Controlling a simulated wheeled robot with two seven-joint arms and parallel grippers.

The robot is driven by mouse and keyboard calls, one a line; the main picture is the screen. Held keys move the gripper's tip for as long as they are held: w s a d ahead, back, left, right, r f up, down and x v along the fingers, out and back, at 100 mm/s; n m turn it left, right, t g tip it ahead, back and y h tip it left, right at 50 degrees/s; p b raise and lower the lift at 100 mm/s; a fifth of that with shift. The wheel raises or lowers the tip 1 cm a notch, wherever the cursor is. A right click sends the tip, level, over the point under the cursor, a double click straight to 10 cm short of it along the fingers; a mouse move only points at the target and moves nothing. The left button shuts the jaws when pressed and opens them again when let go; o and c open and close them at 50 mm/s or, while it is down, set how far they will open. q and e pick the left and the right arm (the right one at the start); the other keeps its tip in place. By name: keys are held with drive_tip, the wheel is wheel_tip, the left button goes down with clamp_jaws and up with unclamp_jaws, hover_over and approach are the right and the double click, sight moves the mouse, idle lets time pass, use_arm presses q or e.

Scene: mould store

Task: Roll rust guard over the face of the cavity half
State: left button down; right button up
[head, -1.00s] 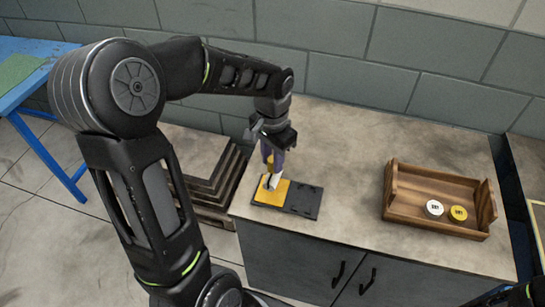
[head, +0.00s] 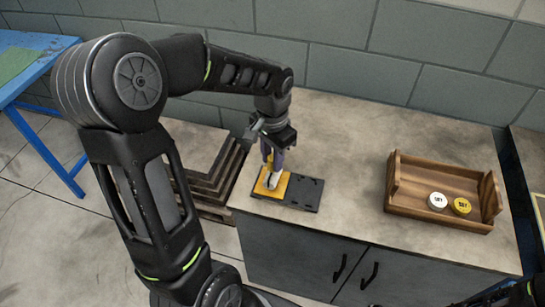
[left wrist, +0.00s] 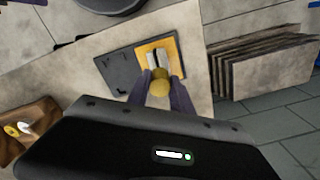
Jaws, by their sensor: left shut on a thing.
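My left gripper (head: 274,133) is shut on a roller with a yellow handle and a white head (head: 273,180). The gripper points down above the counter's left front part. The white head is at the orange square face (head: 260,188), which I take as the cavity half, and appears to touch it. A dark flat plate (head: 304,194) lies to its right. In the left wrist view, the purple fingers (left wrist: 160,92) close around the yellow handle end (left wrist: 159,88), with the white head beyond over the orange face (left wrist: 171,45). My right gripper is not seen.
A wooden tray (head: 395,188) holds a white lidded tin (head: 437,201) and a yellow one (head: 462,205) on the counter's right. Dark stacked slabs (head: 222,180) stand beside the counter's left end. The counter (head: 350,150) between plate and tray is clear.

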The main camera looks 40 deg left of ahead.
use_arm(q)
drive_tip(key=shift+f+b, duration=0.4)
drive_tip(key=shift+f, duration=0.2)
idle(1.6)
wheel_tip(320, 180, up, 7)
drive_tip(key=p, duration=0.5)
idle(0.3)
idle(0.8)
